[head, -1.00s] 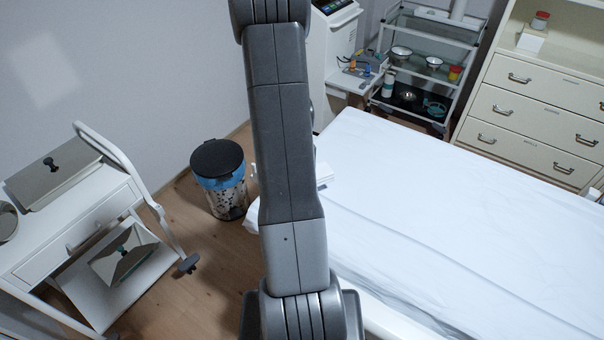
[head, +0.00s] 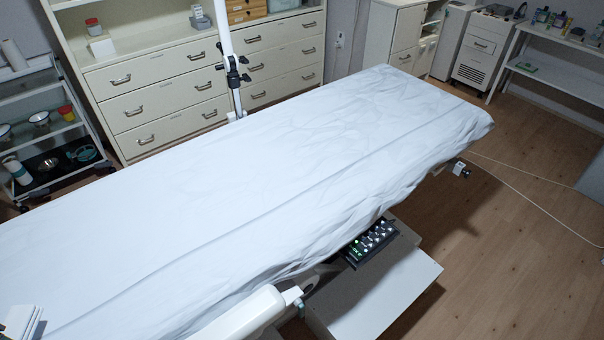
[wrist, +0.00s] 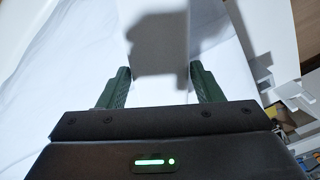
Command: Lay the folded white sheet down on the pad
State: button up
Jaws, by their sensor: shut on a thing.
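In the wrist view, my gripper (wrist: 161,84) has its two green fingers on either side of the folded white sheet (wrist: 160,50) and is shut on it. A dark shadow falls across the sheet. Behind it is a broad white surface, which looks like the couch cover. In the head view, the couch pad (head: 230,190) is long, flat and covered with a slightly wrinkled white cloth. A small white layered stack at the lower left corner (head: 22,322) appears to be the folded sheet, partly cut off.
A drawer cabinet (head: 160,90) and a pole with a clamp (head: 232,75) stand behind the couch. A glass trolley (head: 40,130) is at the left. A control box (head: 370,243) sits below the near edge. The pad's top is largely clear.

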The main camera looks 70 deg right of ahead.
jog(key=shift+f, duration=0.25)
jog(key=shift+f+b, duration=2)
jog(key=shift+f, duration=0.05)
jog(key=o, duration=1.2)
notch_tip(320, 180, up, 14)
jog(key=p, duration=0.8)
jog(key=shift+p, duration=0.4)
jog(key=shift+f, duration=0.1)
notch_tip(320, 180, down, 14)
jog(key=b, duration=0.9)
jog(key=shift+f, duration=0.1)
jog(key=shift+r+p, duration=0.5)
jog(key=shift+r, duration=0.15)
